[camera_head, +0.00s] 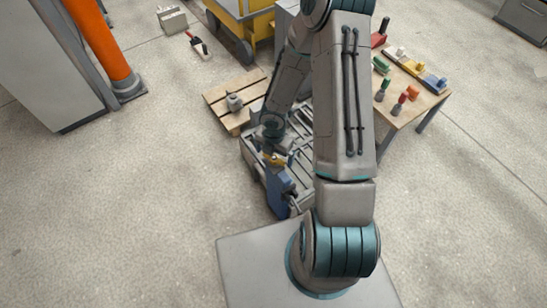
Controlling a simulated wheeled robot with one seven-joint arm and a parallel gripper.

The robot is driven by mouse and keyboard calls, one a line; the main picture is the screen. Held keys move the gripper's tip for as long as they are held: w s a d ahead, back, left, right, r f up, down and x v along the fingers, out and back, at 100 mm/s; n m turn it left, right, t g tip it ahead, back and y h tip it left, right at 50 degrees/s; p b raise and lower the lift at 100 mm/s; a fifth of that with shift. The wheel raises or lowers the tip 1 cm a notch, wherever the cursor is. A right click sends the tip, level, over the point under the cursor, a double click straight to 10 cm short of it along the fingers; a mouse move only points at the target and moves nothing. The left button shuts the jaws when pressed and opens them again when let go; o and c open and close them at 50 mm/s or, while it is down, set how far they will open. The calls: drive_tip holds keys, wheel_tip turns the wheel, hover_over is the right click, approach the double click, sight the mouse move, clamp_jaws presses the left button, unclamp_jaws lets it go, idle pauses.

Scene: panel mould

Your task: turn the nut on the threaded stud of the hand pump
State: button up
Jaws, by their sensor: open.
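A blue unit (279,194), which looks like the hand pump, stands at the near end of the grey slatted mould frame (254,156). A small yellow-brown part (272,159) shows just above it. I cannot make out the threaded stud or the nut at this size. My gripper (277,150) points down over the near left part of the mould, close above the yellow-brown part. Its jaws are open; the fingertips are too small and dark to tell whether they touch anything. My forearm and upper arm hide the right side of the mould.
A wooden pallet (217,98) with a grey metal part (234,102) lies behind the mould. A wooden table (425,101) with coloured tools stands at right. A yellow cart (236,27) is at the back, an orange column (100,45) at left. The left floor is clear.

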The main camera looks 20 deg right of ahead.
sight(274, 157)
wheel_tip(274, 157, up, 12)
drive_tip(key=p, duration=0.5)
drive_tip(key=shift+r+p, duration=0.25)
drive_tip(key=shift+p, duration=1.25)
wheel_tip(274, 157, down, 14)
drive_tip(key=b, duration=1.3)
drive_tip(key=shift+b, duration=0.3)
